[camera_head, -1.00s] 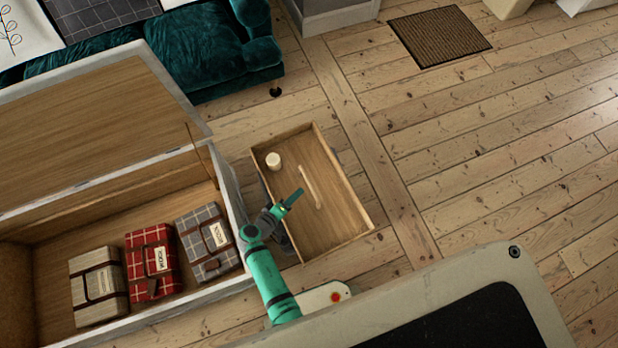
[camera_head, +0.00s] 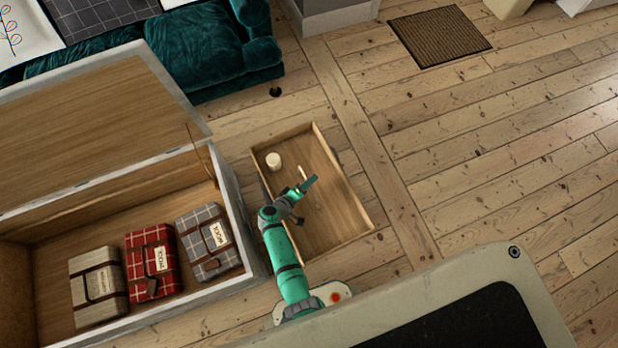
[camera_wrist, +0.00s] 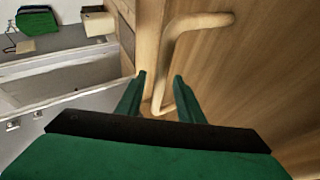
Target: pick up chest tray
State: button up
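The chest tray (camera_head: 335,222) is a shallow wooden box on the floorboards, right of the open chest. A pale wooden handle (camera_head: 302,173) rises from the tray's middle, partly hidden by my gripper. My gripper (camera_head: 311,183) is over the tray at the handle. In the wrist view my green fingers (camera_wrist: 159,82) are apart, and the curved handle (camera_wrist: 178,35) runs down to show between them. I cannot tell whether the fingers touch it. A small white candle-like cylinder (camera_head: 273,160) stands in the tray's far left part.
The open chest (camera_head: 236,215) on the left holds a beige blanket bundle (camera_head: 98,285), a red plaid one (camera_head: 152,262) and a grey plaid one (camera_head: 207,243). A teal sofa (camera_head: 205,50) stands behind. The floor right of the tray is clear, with a brown mat (camera_head: 440,35) further back.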

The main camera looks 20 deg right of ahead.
jog(key=shift+w+d+f, duration=0.1)
jog(key=shift+w+d, duration=0.05)
jog(key=shift+d, duration=0.05)
grip_shut()
jog(key=shift+a, duration=0.1)
dwell(1.1)
